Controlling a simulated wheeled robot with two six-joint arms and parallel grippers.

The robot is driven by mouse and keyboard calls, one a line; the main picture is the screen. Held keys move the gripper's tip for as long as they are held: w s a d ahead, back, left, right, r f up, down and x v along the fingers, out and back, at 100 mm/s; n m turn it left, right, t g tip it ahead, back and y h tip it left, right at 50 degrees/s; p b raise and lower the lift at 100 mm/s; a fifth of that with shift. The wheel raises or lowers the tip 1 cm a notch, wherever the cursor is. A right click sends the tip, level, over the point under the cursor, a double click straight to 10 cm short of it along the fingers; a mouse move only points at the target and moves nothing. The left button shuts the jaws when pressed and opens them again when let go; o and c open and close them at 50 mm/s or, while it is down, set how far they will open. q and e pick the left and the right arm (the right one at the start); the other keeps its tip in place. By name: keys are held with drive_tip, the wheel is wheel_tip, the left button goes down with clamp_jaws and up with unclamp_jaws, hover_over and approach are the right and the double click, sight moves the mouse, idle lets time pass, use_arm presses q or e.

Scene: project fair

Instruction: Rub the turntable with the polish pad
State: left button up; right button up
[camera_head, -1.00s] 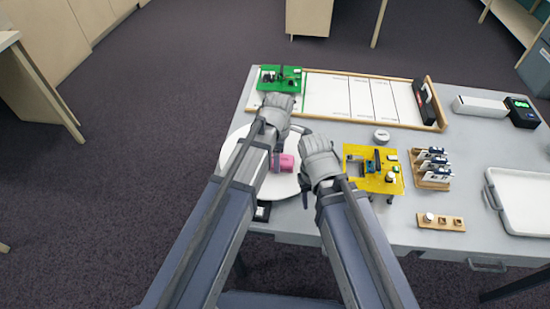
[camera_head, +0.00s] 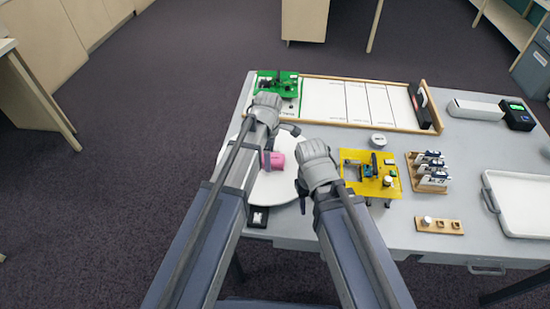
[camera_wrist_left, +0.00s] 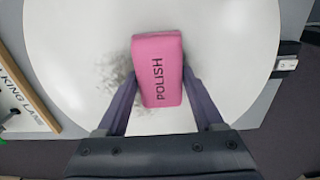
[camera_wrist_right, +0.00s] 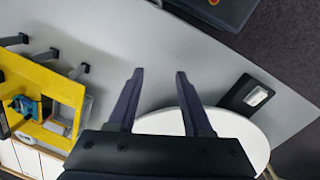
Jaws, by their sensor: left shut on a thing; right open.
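The pink polish pad (camera_wrist_left: 158,70), marked POLISH, is between the fingers of my left gripper (camera_wrist_left: 160,85), which is shut on it. The pad is over the white round turntable (camera_wrist_left: 70,50); whether it touches the surface is hard to tell. A grey smudge shows on the turntable beside the pad in the left wrist view. In the head view the pad (camera_head: 273,160) and turntable (camera_head: 285,188) are partly hidden by my left arm. My right gripper (camera_wrist_right: 160,75) is open and empty, at the turntable's right edge.
A yellow board (camera_head: 370,174) stands just right of my right gripper. A green board (camera_head: 278,84) and a wood-framed white panel (camera_head: 355,102) lie behind. A small black box with a white switch (camera_wrist_right: 252,95) sits by the turntable. A white tray (camera_head: 518,205) is far right.

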use_arm(q)
drive_tip(key=shift+a, duration=0.8)
drive_tip(key=shift+a+f, duration=0.1)
drive_tip(key=shift+a, duration=1.8)
drive_tip(key=shift+w+a, duration=0.15)
drive_tip(key=shift+a, duration=1.8)
drive_tip(key=shift+w, duration=0.1)
